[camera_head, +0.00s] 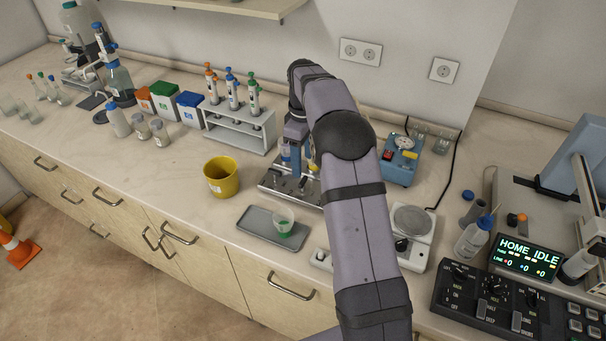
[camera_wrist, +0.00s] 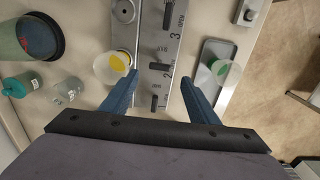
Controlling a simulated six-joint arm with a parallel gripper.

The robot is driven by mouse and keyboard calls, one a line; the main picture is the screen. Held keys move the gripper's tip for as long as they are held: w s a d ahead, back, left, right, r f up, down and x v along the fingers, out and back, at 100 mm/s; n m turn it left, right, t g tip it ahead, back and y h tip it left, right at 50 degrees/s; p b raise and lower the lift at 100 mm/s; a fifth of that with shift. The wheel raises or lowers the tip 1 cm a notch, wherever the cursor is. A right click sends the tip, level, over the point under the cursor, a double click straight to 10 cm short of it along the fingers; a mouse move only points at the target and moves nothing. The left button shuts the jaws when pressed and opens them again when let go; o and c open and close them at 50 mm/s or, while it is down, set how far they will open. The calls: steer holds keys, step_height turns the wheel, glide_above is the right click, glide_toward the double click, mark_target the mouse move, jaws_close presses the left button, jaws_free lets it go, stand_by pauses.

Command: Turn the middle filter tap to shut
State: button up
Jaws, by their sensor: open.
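The filter manifold is a metal plate (camera_wrist: 148,48) with dark tap levers and printed numbers. It also shows in the head view (camera_head: 268,184), partly behind my arm. The middle tap (camera_wrist: 159,67), by the number 2, has its lever lying across the plate. The two other taps, (camera_wrist: 167,20) and (camera_wrist: 155,102), have levers lying along the plate. My gripper (camera_wrist: 158,77) is open and empty, its blue fingers spread on either side of the plate with the middle tap between them. Their height over the plate is hard to tell.
A clear cup with yellow content (camera_wrist: 104,72) stands close beside the left finger. A yellow bucket (camera_head: 221,178) and a pipette rack (camera_head: 240,132) stand nearby.

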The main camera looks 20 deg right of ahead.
mark_target(303, 180)
steer(key=shift+f+p, duration=1.25)
steer(key=shift+f, duration=2.25)
steer(key=c, duration=1.1)
